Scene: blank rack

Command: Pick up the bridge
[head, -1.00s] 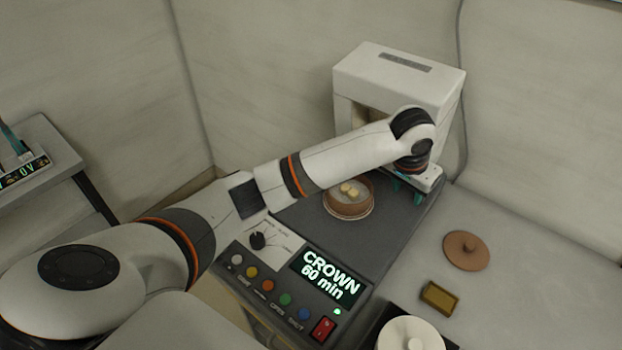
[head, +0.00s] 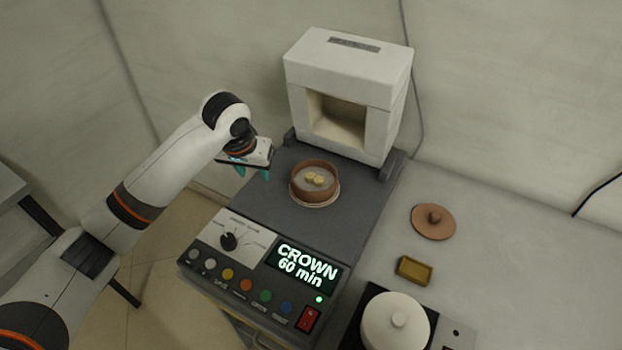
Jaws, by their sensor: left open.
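A round brown dish (head: 301,190) stands on the dark platform in front of the furnace opening. Small cream-coloured pieces (head: 315,179) lie inside it, touching or close together; I cannot tell whether they are the bridge. My left gripper (head: 252,173) is open and empty, with teal fingertips pointing down. It hangs left of the dish, near the platform's left edge, apart from the dish. My right gripper is not in view.
A white furnace (head: 345,75) with an open chamber stands behind the dish. Its front panel display (head: 306,266) reads CROWN 60 min. A brown lid (head: 433,222), a small yellow tray (head: 414,269) and a white round-lidded pot (head: 395,325) are on the right.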

